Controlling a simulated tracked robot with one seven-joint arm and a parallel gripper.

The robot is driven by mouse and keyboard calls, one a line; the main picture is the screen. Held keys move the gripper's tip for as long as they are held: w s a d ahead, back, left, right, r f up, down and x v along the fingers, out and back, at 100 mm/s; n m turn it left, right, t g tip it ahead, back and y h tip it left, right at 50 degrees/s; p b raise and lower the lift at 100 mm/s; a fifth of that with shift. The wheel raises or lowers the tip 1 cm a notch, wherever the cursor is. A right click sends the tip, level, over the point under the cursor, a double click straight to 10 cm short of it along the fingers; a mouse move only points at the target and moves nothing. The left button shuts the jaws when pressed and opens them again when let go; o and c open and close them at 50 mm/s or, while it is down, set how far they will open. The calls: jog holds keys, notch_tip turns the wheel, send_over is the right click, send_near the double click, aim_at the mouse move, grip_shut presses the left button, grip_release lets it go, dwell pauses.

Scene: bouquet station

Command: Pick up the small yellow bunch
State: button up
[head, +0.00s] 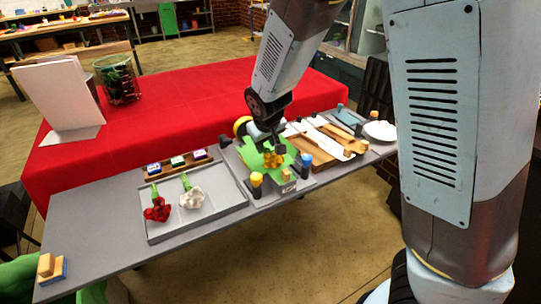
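The small yellow bunch (274,160) shows as a cluster of orange-yellow blooms in the middle of the grey table, against bright green leaves or wrapping (250,154). My arm comes down from the top, and my gripper (271,145) is right at the bunch, just above and behind the blooms. The fingers are small, dark and partly hidden, so I cannot tell whether they touch the stems or how far apart they are.
A grey tray (232,207) to the left holds a red bunch (158,210) and a white bunch (192,198). Yellow-capped bottles (256,184) stand close in front of the yellow bunch. A wooden board (314,149) lies right. The table's left end is mostly clear.

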aim_at(266, 148)
jog(key=shift+x, duration=1.65)
grip_shut()
